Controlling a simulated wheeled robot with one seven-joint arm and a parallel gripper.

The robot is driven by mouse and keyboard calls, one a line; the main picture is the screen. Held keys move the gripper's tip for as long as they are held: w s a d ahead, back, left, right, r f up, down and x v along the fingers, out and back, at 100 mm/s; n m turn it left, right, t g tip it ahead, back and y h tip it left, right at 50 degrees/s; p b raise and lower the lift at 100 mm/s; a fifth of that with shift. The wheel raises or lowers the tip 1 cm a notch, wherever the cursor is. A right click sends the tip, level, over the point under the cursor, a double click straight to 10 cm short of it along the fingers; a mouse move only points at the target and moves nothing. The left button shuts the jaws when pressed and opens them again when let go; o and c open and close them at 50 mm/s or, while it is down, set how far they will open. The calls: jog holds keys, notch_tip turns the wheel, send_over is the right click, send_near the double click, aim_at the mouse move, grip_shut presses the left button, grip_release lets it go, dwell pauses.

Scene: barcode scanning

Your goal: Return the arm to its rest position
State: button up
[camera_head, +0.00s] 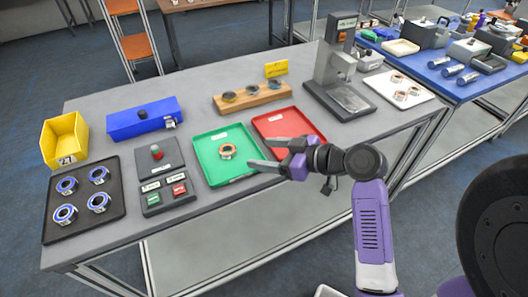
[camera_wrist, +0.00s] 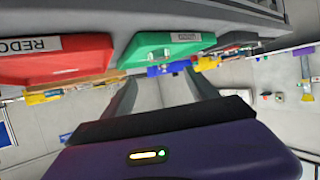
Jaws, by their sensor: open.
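My gripper (camera_head: 265,154) is open and empty. In the head view its two fingers point left, in front of the red tray and over the right part of the green tray. The fingers (camera_wrist: 160,95) also show in the wrist view, apart with nothing between them. My arm reaches in from the lower right, by the table's front edge. The green tray (camera_head: 211,143) holds one copper-coloured ring (camera_head: 228,152), which lies clear of the fingers. The red tray (camera_head: 290,126) looks empty, but its front part is hidden by my gripper.
A black tray (camera_head: 82,222) with several blue-rimmed rings lies at front left. Nearby are a button box (camera_head: 166,197), a blue box (camera_head: 143,119) and a yellow bin (camera_head: 66,136). A wooden rack (camera_head: 252,99), a grey stand device (camera_head: 335,75) and a white tray (camera_head: 400,90) stand behind.

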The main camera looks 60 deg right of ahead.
dwell(0.4)
